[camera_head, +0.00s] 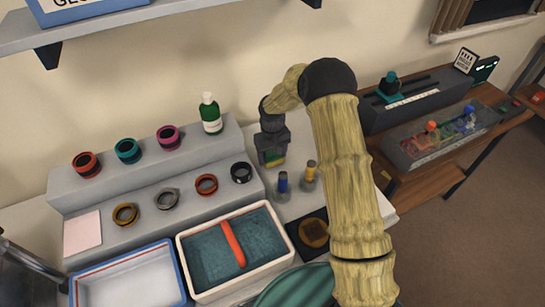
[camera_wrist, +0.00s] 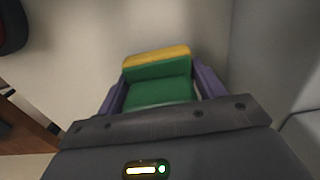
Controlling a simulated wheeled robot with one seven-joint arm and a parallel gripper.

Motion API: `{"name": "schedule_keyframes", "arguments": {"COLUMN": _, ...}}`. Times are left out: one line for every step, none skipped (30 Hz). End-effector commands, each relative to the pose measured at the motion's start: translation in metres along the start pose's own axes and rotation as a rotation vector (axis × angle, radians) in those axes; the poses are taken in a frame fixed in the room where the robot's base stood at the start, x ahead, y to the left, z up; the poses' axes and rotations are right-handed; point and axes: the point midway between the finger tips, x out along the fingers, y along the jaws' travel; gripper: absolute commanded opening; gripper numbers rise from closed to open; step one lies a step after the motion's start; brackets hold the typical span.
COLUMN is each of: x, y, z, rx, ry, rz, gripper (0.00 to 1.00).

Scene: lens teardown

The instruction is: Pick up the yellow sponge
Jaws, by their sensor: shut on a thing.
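The sponge has a yellow layer and a green layer. In the wrist view the sponge (camera_wrist: 158,82) sits between the two purple-grey fingers of my gripper (camera_wrist: 160,90), which touch its left and right sides. In the head view my gripper (camera_head: 273,152) points down at the back of the table, right of the grey stepped stand, with a small part of the sponge (camera_head: 274,160) showing at its tip. I cannot tell whether the sponge touches the surface below. My gripper hides most of it in the head view.
The grey stepped stand (camera_head: 150,178) holds several coloured rings and a green bottle (camera_head: 210,114). Two small upright tools, blue (camera_head: 283,184) and yellow-topped (camera_head: 310,172), stand just in front of my gripper. A white-rimmed tray (camera_head: 205,262) with a blue-green mat lies front left.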

Motion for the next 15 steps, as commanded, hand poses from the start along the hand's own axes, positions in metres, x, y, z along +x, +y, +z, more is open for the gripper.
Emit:
{"name": "schedule_keyframes", "arguments": {"x": -0.008, "y": 0.0, "z": -0.001, "rx": 0.0, "ry": 0.004, "rz": 0.001, "gripper": 0.45}}
{"name": "schedule_keyframes", "arguments": {"x": -0.013, "y": 0.0, "z": -0.001, "rx": 0.0, "ry": 0.004, "rz": 0.001, "gripper": 0.45}}
{"name": "schedule_keyframes", "arguments": {"x": -0.021, "y": 0.0, "z": -0.001, "rx": 0.001, "ry": 0.005, "rz": 0.001, "gripper": 0.45}}
{"name": "schedule_keyframes", "arguments": {"x": -0.026, "y": 0.0, "z": -0.001, "rx": 0.001, "ry": 0.005, "rz": 0.001, "gripper": 0.45}}
{"name": "schedule_keyframes", "arguments": {"x": -0.032, "y": 0.0, "z": -0.001, "rx": 0.0, "ry": 0.005, "rz": 0.001, "gripper": 0.45}}
{"name": "schedule_keyframes", "arguments": {"x": -0.041, "y": 0.0, "z": -0.001, "rx": 0.0, "ry": 0.006, "rz": 0.001, "gripper": 0.45}}
{"name": "schedule_keyframes", "arguments": {"x": -0.047, "y": 0.0, "z": -0.001, "rx": 0.0, "ry": 0.005, "rz": 0.001, "gripper": 0.45}}
{"name": "schedule_keyframes", "arguments": {"x": -0.053, "y": 0.0, "z": -0.001, "rx": 0.0, "ry": 0.006, "rz": 0.002, "gripper": 0.45}}
{"name": "schedule_keyframes", "arguments": {"x": -0.061, "y": 0.0, "z": -0.001, "rx": 0.001, "ry": 0.005, "rz": 0.001, "gripper": 0.45}}
{"name": "schedule_keyframes", "arguments": {"x": -0.066, "y": 0.0, "z": -0.001, "rx": 0.001, "ry": 0.005, "rz": 0.001, "gripper": 0.45}}
{"name": "schedule_keyframes", "arguments": {"x": -0.071, "y": 0.0, "z": -0.001, "rx": 0.001, "ry": 0.005, "rz": 0.001, "gripper": 0.45}}
{"name": "schedule_keyframes", "arguments": {"x": -0.076, "y": 0.0, "z": -0.001, "rx": 0.001, "ry": 0.004, "rz": 0.0, "gripper": 0.45}}
{"name": "schedule_keyframes", "arguments": {"x": -0.08, "y": 0.0, "z": -0.001, "rx": 0.0, "ry": 0.004, "rz": 0.0, "gripper": 0.45}}
{"name": "schedule_keyframes", "arguments": {"x": -0.083, "y": 0.0, "z": -0.001, "rx": 0.0, "ry": 0.003, "rz": 0.0, "gripper": 0.45}}
{"name": "schedule_keyframes", "arguments": {"x": -0.086, "y": 0.0, "z": 0.0, "rx": -0.001, "ry": 0.002, "rz": 0.0, "gripper": 0.45}}
